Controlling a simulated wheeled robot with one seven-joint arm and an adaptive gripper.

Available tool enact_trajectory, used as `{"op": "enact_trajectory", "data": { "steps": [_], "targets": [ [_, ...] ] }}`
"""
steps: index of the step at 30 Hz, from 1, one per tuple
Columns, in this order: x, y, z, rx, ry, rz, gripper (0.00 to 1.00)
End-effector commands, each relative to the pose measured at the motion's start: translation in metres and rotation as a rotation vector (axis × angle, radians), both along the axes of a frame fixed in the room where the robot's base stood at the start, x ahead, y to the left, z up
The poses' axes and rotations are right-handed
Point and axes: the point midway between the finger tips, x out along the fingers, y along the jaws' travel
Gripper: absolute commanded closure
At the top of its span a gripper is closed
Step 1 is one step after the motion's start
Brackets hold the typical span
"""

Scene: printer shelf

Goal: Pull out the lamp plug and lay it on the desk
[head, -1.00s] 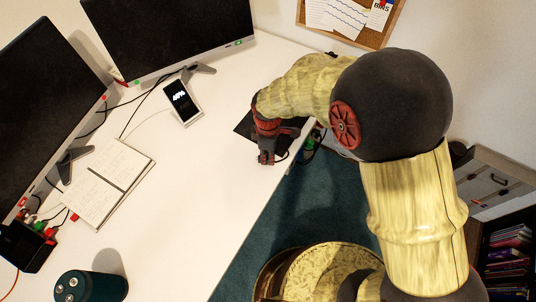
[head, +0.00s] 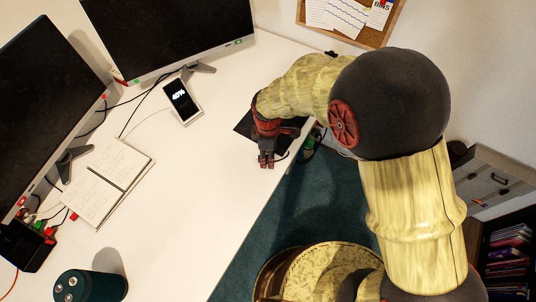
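My gripper (head: 266,162) is low over the white desk (head: 215,185), near its right edge and in front of a dark flat pad (head: 245,122). Its two fingertips point toward the desk's front and show a narrow gap between them. I see nothing held in that gap. A thin black cord (head: 283,156) shows just right of the fingers, by the desk edge. I cannot make out the lamp plug as a separate thing; it may be hidden by my gripper or too small. No lamp is clearly in view.
Two monitors (head: 165,32) stand at the back and left. A phone on a stand (head: 183,102), an open notebook (head: 108,183), a black box with colored plugs (head: 27,243) and a dark green cylinder (head: 90,287) occupy the left part. The desk's front middle is clear.

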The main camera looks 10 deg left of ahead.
Motion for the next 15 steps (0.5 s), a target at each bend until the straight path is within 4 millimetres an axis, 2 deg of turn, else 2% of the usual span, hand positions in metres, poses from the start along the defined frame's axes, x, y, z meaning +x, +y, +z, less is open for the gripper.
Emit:
{"op": "enact_trajectory", "data": {
  "steps": [8, 15],
  "targets": [
    [0.0, 0.0, 0.008, 0.001, -0.001, 0.0, 0.63],
    [0.002, 0.001, 0.052, 0.003, -0.005, 0.0, 0.63]
  ]
}}
